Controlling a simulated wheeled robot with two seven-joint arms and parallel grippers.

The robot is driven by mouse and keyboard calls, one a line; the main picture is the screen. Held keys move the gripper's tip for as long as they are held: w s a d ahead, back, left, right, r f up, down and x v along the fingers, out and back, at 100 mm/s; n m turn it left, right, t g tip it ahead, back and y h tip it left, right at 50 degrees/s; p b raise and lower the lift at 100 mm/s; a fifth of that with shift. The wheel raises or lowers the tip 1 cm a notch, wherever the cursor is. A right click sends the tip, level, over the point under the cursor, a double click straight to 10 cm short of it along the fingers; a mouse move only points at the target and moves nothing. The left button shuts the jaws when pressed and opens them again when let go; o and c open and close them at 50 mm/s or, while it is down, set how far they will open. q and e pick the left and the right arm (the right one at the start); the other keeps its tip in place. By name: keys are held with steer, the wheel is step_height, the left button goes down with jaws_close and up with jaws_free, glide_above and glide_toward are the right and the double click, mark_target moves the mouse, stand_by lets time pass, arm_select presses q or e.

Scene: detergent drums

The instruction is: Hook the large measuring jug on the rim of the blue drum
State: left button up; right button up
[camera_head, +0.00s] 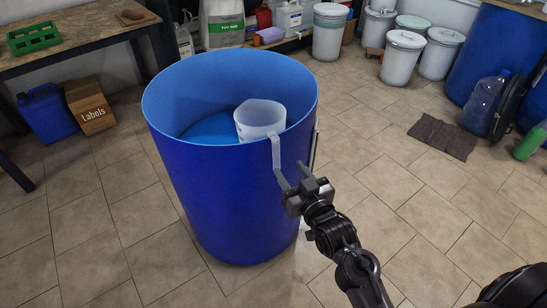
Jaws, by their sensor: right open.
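The blue drum (215,190) stands upright and open-topped on the tiled floor in the middle of the view. The large measuring jug (260,117), whitish and translucent, is inside the drum by its front right rim. The jug's strap-like handle (276,155) passes over the rim and hangs down the drum's outside. The jug's lower part is hidden behind the drum wall. My right gripper (292,174) is open just outside the drum, its fingertips near the handle's lower end. I cannot tell if they touch it. My left gripper is not in view.
A workbench (85,35) with a green crate (34,38) stands at the back left. Below it are a blue canister (48,112) and a "Labels" box (89,105). Several white buckets, a large clear bottle (485,103) and a dark mat (443,136) are right. Floor around the drum's front is clear.

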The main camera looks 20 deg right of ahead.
mark_target(276, 143)
steer(key=shift+t, duration=0.3)
steer(key=shift+w+a+r, duration=0.1)
steer(key=shift+w+r, duration=0.25)
steer(key=shift+w, duration=1)
steer(key=shift+w+a+r, duration=0.1)
steer(key=shift+w+r, duration=0.25)
steer(key=shift+w, duration=0.95)
steer(key=shift+w+a+r, duration=0.1)
steer(key=shift+w+r, duration=0.25)
steer(key=shift+w, duration=1)
steer(key=shift+c, duration=0.4)
jaws_close()
